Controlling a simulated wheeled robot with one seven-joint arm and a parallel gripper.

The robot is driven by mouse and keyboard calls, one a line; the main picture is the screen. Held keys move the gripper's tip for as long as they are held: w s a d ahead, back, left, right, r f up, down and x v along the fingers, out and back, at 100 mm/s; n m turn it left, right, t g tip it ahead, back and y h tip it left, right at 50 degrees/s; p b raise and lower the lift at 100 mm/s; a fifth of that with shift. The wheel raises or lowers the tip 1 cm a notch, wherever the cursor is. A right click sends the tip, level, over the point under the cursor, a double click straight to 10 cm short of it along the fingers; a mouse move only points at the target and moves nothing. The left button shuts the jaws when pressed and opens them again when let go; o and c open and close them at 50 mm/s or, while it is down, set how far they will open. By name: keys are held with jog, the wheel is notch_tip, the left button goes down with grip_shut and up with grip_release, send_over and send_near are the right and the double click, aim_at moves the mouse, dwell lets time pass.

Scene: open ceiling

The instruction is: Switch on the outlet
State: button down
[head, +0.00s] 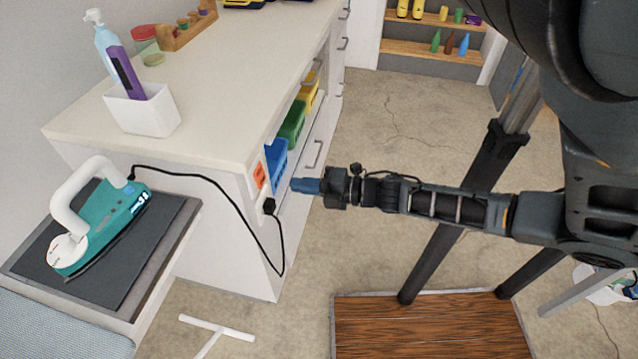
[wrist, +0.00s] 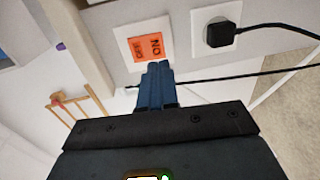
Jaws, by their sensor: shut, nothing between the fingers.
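The outlet is on the end face of the white cabinet. Its orange switch (head: 260,175) sits in a white plate and also shows in the wrist view (wrist: 148,46), with upside-down ON and OFF lettering. Beside it is a white socket (wrist: 201,42) with a black plug (wrist: 221,34) in it; the plug also shows in the head view (head: 269,205). My gripper (head: 296,185) has blue fingers, shut and empty. In the head view the tips are just right of the switch, with a visible gap. In the wrist view the fingertips (wrist: 153,69) overlap the switch's lower edge.
A black cord runs from the plug to a teal iron (head: 100,225) on a dark board at left. The white cabinet (head: 225,130) has blue, green and yellow bins on its open side. A wooden platform (head: 430,325) is below my arm. Concrete floor lies clear beyond.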

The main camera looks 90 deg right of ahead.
aim_at(263, 182)
jog(key=p+x, duration=0.1)
jog(key=x, duration=0.5)
jog(key=shift+w, duration=0.3)
jog(key=shift+w+d+f, duration=0.1)
jog(key=shift+f, duration=0.1)
